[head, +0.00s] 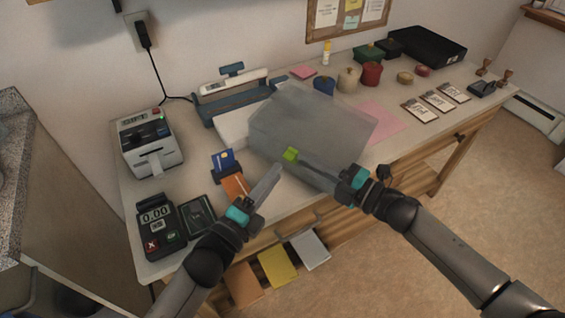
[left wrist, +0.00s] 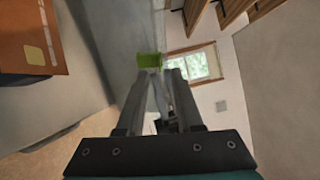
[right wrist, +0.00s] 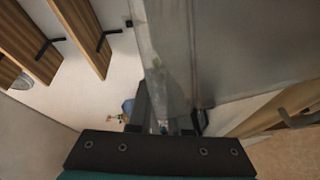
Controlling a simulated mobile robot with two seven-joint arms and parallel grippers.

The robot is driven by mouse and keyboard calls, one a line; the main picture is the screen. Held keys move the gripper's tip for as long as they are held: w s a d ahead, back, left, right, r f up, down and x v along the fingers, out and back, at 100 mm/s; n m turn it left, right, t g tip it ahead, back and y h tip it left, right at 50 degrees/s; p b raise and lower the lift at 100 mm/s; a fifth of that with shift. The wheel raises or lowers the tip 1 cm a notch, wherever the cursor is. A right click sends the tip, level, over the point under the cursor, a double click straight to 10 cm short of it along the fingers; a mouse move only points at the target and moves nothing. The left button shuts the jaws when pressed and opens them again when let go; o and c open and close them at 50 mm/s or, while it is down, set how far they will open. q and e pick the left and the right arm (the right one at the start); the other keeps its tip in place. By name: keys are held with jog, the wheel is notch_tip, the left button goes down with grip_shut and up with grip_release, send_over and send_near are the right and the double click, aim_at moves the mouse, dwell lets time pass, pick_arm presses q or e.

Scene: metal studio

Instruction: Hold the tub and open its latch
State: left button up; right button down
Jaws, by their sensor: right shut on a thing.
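The tub (head: 312,128) is a large grey, translucent box on the worktop. Its green latch (head: 291,154) is on the side facing me. My left gripper (head: 273,173) points at the latch from the front left, its fingers apart and empty. In the left wrist view the green latch (left wrist: 150,60) shows just beyond the fingertips; I cannot tell whether they touch it. My right gripper (head: 340,172) is at the tub's near right side, shut on its wall. In the right wrist view the tub's grey side (right wrist: 215,50) rises from between the fingers, hiding part of them.
A card terminal (head: 158,228), a receipt printer (head: 150,142) and an orange card (head: 235,186) lie left of the tub. A blue-and-white device (head: 232,92) stands behind it. A pink sheet (head: 385,130), small pots (head: 371,74) and labelled cards (head: 420,112) lie to the right.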

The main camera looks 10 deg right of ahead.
aim_at(290, 159)
pick_arm(q)
jog(key=shift+x, duration=2.2)
grip_shut()
